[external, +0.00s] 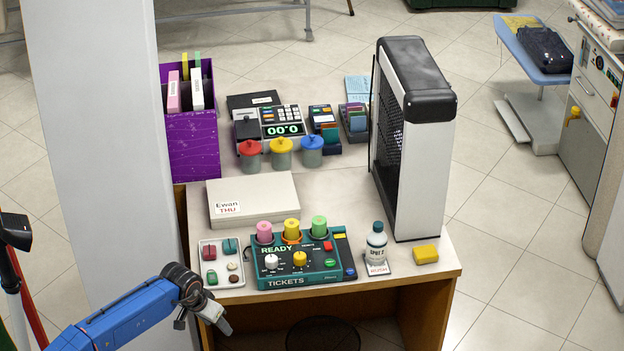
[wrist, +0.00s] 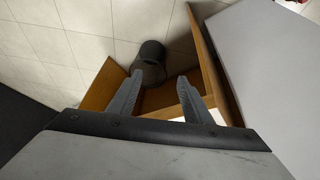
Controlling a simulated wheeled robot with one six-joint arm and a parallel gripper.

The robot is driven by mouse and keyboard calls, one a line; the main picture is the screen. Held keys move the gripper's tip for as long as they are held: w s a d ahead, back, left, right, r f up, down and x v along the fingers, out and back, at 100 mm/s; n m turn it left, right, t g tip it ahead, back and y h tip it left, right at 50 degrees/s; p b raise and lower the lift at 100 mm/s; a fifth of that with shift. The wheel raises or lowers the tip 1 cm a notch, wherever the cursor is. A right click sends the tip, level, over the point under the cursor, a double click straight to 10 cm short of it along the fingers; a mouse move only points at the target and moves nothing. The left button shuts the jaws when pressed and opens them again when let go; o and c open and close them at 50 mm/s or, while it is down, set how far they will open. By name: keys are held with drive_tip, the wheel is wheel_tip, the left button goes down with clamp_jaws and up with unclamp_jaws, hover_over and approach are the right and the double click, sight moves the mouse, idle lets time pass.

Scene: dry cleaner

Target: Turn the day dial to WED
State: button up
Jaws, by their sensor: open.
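A teal ticket machine (external: 297,261) marked READY and TICKETS stands at the table's front. It has a white knob (external: 271,262) and a yellow knob (external: 300,259) on its face. I cannot tell which knob is the day dial, and day marks are too small to read. My gripper (external: 222,325) is in front of the table's left front corner, left of and below the machine, touching nothing. In the wrist view, the two fingers of my gripper (wrist: 160,100) are apart with nothing between them, and the machine does not show there.
A tray of small items (external: 221,263) sits left of the machine. A white box (external: 253,199) labelled Ewan THU lies behind it. A bottle (external: 376,243) and yellow block (external: 425,254) are to the right. A tall white pillar (external: 105,150) stands left. A dark bin (wrist: 151,62) is below.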

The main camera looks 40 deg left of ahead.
drive_tip(key=w+r+n+g, duration=0.2)
drive_tip(key=w+r+n, duration=0.3)
drive_tip(key=w+r, duration=0.8)
drive_tip(key=n+g, duration=0.3)
drive_tip(key=n, duration=0.3)
approach(271, 258)
wheel_tip(271, 258, down, 8)
drive_tip(key=shift+s+f, duration=0.1)
drive_tip(key=shift+f, duration=0.15)
drive_tip(key=c, duration=1.1)
